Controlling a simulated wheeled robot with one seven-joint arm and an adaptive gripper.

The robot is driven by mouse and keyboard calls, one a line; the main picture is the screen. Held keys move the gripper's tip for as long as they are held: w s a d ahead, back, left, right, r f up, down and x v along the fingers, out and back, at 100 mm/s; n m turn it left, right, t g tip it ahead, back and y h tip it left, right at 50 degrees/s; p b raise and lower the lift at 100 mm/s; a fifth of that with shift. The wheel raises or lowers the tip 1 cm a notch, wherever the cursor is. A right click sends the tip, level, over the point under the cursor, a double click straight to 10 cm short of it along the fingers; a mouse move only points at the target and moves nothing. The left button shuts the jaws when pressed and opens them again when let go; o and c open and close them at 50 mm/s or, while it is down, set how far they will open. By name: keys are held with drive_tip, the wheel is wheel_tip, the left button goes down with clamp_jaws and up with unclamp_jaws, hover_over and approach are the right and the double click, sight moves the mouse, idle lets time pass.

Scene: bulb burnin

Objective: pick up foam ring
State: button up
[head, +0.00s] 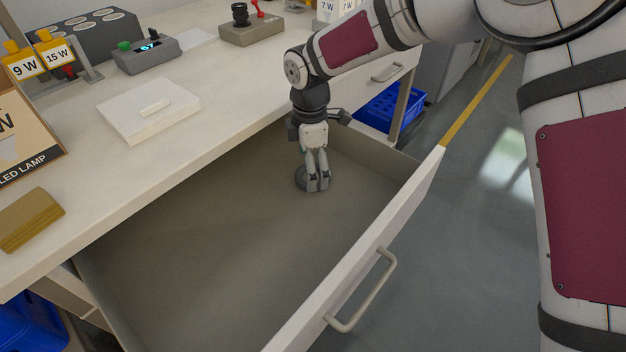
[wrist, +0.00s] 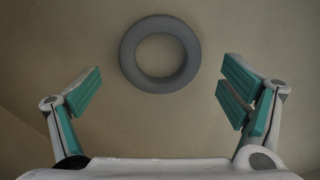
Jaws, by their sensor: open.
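The foam ring (wrist: 160,84) is a dark grey ring lying flat on the drawer floor. In the wrist view it sits at the upper middle, between and ahead of my gripper's fingers. In the head view the foam ring (head: 300,178) is partly hidden behind my gripper (head: 318,187), which points down into the open drawer (head: 200,240). My gripper in the wrist view (wrist: 160,95) has its teal-padded fingers spread apart and nothing between them. The ring does not appear to be touched by the fingers.
The drawer is otherwise empty, with its front panel and handle (head: 362,292) at the right. The white worktop (head: 200,120) overhangs the drawer's left and back. On it are a white box (head: 130,115), a tan block (head: 28,220) and a display device (head: 147,54). A blue crate (head: 385,108) stands behind.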

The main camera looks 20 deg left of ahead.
drive_tip(key=shift+f, duration=0.95)
drive_tip(key=c, duration=0.8)
drive_tip(key=shift+r, duration=0.2)
